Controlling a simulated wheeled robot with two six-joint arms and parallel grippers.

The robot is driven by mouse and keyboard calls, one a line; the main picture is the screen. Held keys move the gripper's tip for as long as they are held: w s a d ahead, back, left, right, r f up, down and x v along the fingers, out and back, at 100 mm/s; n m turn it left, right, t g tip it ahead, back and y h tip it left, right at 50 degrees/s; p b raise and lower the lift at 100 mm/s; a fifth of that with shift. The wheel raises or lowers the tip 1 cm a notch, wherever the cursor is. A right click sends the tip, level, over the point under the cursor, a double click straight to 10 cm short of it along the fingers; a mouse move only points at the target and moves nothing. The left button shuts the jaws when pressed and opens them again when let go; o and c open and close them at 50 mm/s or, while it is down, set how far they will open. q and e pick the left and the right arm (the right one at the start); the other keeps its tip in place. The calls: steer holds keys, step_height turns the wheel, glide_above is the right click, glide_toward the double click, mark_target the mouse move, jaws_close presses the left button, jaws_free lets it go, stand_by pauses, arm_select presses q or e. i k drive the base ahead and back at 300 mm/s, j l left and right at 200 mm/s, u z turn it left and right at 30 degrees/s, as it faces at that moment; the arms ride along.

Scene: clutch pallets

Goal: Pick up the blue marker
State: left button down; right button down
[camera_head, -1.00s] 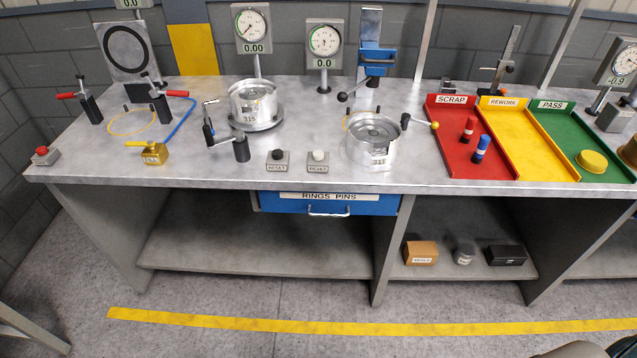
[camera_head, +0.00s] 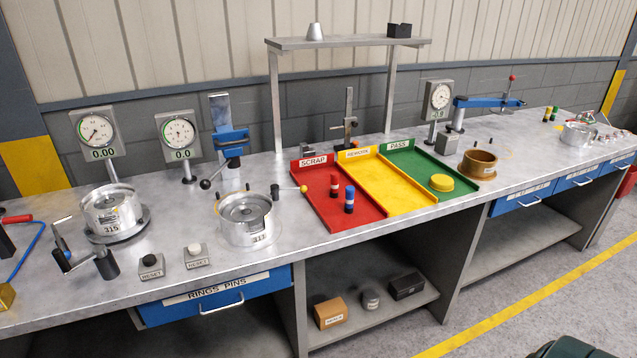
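The blue marker (camera_head: 349,198) stands upright in the red SCRAP tray (camera_head: 313,170) on the metal workbench. It is a short cylinder with a blue upper part, a white band and a dark lower part. A red marker (camera_head: 334,186) stands upright just behind it and to its left, a little apart. Neither of my grippers is in view.
The yellow REWORK tray (camera_head: 385,183) and green PASS tray (camera_head: 418,161) lie to the right; the green one holds a yellow disc (camera_head: 441,183). A metal clutch drum (camera_head: 245,219) stands left of the SCRAP tray. A shelf (camera_head: 347,42) rises behind the trays.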

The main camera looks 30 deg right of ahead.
mark_target(349, 190)
steer(key=z, duration=1.3)
